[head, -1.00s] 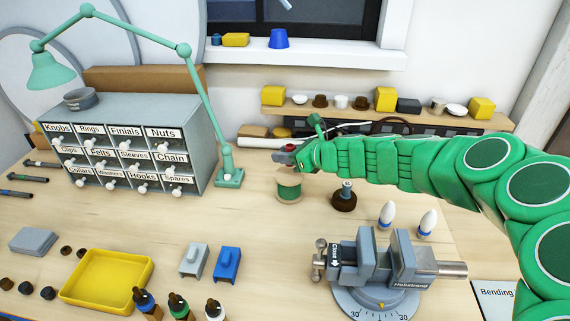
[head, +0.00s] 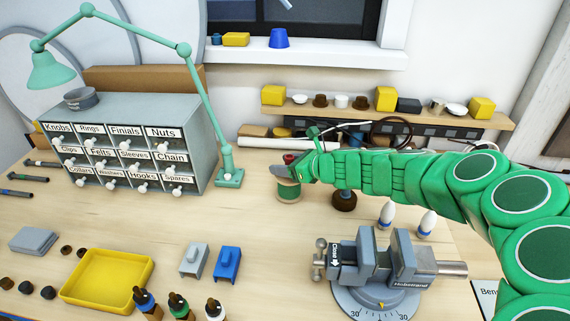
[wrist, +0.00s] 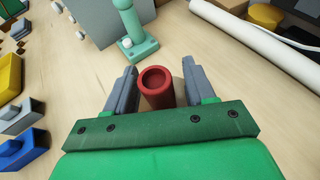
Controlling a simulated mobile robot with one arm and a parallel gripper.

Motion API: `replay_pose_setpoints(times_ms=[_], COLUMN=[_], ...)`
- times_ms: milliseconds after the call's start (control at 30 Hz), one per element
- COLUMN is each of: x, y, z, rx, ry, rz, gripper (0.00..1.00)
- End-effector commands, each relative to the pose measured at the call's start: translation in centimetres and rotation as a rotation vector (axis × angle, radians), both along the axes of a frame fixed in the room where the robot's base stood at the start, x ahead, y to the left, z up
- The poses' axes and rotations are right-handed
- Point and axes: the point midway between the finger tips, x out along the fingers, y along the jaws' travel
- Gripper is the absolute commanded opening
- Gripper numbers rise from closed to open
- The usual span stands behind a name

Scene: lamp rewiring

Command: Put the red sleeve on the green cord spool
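The red sleeve (wrist: 158,80) is a short hollow tube. In the wrist view it sits between the two grey fingers of my gripper (wrist: 158,88), with its open end facing the camera. In the head view a bit of the red sleeve (head: 290,158) shows at my gripper (head: 284,172). The green cord spool (head: 288,191), with pale wooden flanges, stands upright on the bench directly below the fingers. The fingers partly cover its top. I cannot tell whether the sleeve touches the spool.
A dark round base with a post (head: 344,200) stands just right of the spool. The teal lamp base (head: 229,178) and drawer cabinet (head: 140,110) are to the left. A vise (head: 385,262) and two white bulbs (head: 387,214) are in front right. The bench front of the spool is clear.

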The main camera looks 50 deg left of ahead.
Motion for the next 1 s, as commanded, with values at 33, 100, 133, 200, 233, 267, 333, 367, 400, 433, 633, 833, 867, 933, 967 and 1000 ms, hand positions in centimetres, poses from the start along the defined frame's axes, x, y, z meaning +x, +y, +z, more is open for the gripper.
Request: replay_pose_setpoints(times_ms=[33, 100, 133, 200, 233, 267, 333, 367, 400, 433, 633, 833, 867, 933, 967, 1000], x=[0.0, 0.0, 0.0, 0.0, 0.0, 0.0, 0.0, 0.1, 0.2, 0.2, 0.5, 1.1, 1.2, 1.4, 1.5, 1.6], y=[0.0, 0.0, 0.0, 0.0, 0.0, 0.0, 0.0, -0.1, -0.3, -0.4, -2.0, -3.8, -4.1, -4.8, -5.0, -5.4], z=[0.0, 0.0, 0.0, 0.0, 0.0, 0.0, 0.3, 0.3, 0.4, 0.5, 1.2, 1.9, 2.0, 2.3, 2.4, 2.5], rx=[0.000, 0.000, 0.000, 0.000, 0.000, 0.000, 0.000, 0.001, 0.001, 0.001, 0.002, 0.001, 0.001, 0.000, 0.000, -0.001], ry=[0.000, 0.000, 0.000, 0.000, 0.000, 0.000, -0.001, -0.001, 0.000, 0.000, 0.001, 0.000, 0.000, -0.001, -0.001, -0.001], rz=[0.000, 0.000, 0.000, 0.000, 0.000, 0.000, -0.001, -0.001, -0.002, -0.001, 0.000, -0.002, -0.002, -0.003, -0.002, -0.003], gripper=[0.56, 0.56, 0.56, 0.56, 0.56, 0.56, 0.56, 0.56, 0.56, 0.56, 0.56, 0.56, 0.56, 0.56, 0.56, 0.56])
